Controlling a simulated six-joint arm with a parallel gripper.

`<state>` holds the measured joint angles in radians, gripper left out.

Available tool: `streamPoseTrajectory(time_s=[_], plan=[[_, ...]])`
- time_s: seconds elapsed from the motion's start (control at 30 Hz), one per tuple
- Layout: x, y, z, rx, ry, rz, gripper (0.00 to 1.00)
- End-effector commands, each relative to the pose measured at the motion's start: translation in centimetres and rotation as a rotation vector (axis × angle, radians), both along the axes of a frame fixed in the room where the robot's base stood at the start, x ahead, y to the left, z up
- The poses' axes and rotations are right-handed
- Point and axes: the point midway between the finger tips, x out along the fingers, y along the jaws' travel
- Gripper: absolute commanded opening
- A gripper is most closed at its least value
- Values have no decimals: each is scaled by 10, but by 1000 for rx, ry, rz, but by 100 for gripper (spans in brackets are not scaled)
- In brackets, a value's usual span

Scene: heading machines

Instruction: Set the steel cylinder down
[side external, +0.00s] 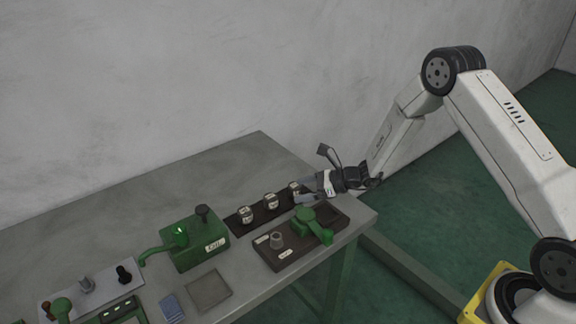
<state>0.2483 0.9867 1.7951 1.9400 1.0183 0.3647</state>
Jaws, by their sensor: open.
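My gripper (306,188) is open at the right end of a dark strip (232,225) near the back right of the table. Its fingers are beside or around the rightmost of three small pale metal cylinders (294,187); I cannot tell if they touch it. The other two, the middle cylinder (271,200) and the left cylinder (246,215), stand upright on the strip with small labels. A plain grey cylinder (277,241) stands on the dark brown board in front. I cannot tell which one is the steel cylinder.
The brown board (288,260) carries a green clamp-like part (313,224) close below my gripper. A green machine (196,243) with a lever stands to the left. A grey square pad (208,290), a blue block (172,308) and a pale plate (65,300) lie further forward. The table's back is clear.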

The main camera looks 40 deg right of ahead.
Motion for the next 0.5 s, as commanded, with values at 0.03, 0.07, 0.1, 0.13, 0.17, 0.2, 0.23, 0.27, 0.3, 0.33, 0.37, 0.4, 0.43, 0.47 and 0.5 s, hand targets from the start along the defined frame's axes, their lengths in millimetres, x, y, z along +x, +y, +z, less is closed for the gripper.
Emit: streamPoseTrajectory(time_s=[0.03,0.07,0.1,0.13,0.17,0.2,0.23,0.27,0.3,0.33,0.37,0.4,0.43,0.47,0.5], plan=[[-4,-5,3,0,0,-3,93],[-6,-7,4,0,0,-3,93],[-8,-9,5,0,0,-2,93],[-9,-10,6,-1,-1,-2,93],[-10,-11,7,0,0,-1,93],[-12,-13,7,-1,-1,-2,93],[-12,-13,8,0,0,-1,93],[-13,-14,8,0,0,-1,93],[-14,-14,8,0,0,-1,93],[-14,-14,8,0,0,-1,93],[-14,-14,8,0,0,-1,93],[-14,-14,8,0,0,-1,93],[-14,-14,8,0,0,-1,93],[-14,-14,8,0,0,-1,93],[-14,-14,8,0,0,-1,93]])
